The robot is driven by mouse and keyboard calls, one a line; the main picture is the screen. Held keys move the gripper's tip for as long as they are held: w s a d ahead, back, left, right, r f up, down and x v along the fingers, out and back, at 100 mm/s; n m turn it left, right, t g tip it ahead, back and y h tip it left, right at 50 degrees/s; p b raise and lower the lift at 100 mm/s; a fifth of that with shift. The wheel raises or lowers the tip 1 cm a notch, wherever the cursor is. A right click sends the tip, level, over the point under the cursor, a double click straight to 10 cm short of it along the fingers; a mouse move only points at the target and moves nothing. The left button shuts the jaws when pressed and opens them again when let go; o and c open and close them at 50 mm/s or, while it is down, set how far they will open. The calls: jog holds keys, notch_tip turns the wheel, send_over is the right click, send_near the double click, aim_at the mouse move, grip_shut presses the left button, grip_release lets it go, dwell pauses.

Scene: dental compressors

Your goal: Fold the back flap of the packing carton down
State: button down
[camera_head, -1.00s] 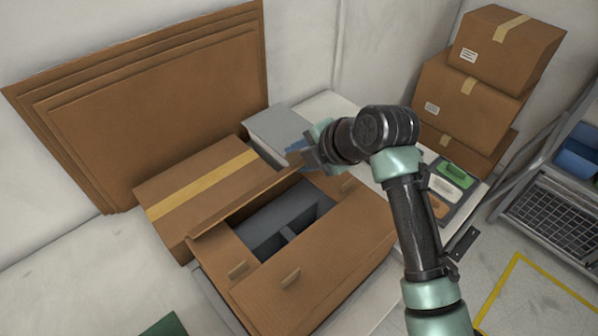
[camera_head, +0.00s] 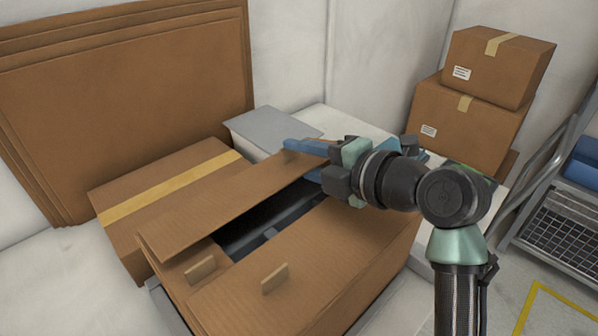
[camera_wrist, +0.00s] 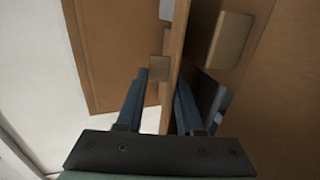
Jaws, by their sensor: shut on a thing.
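The packing carton (camera_head: 345,285) stands open in the head view, with dark grey contents (camera_head: 268,228) showing through a narrowed gap. Its front flap (camera_head: 310,255) lies folded inward. The back flap (camera_head: 225,205) slopes forward over the opening, with its free edge still raised above the front flap. My gripper (camera_head: 305,160) is shut on the back flap at its right end, one blue finger above and one below. In the wrist view my gripper (camera_wrist: 162,76) has the flap (camera_wrist: 177,60) edge-on between its fingers. The gripped spot is partly hidden.
A taped carton (camera_head: 130,205) stands behind and left. Flat cardboard sheets (camera_head: 120,100) lean on the wall. Stacked cartons (camera_head: 465,115) and a metal rack (camera_head: 565,215) stand at the right.

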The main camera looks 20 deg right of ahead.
jog(key=shift+f+b, duration=0.1)
jog(key=shift+b, duration=0.4)
jog(key=c, duration=0.6)
grip_release()
jog(key=shift+s, duration=0.1)
jog(key=v, duration=1.3)
jog(key=shift+f, duration=0.25)
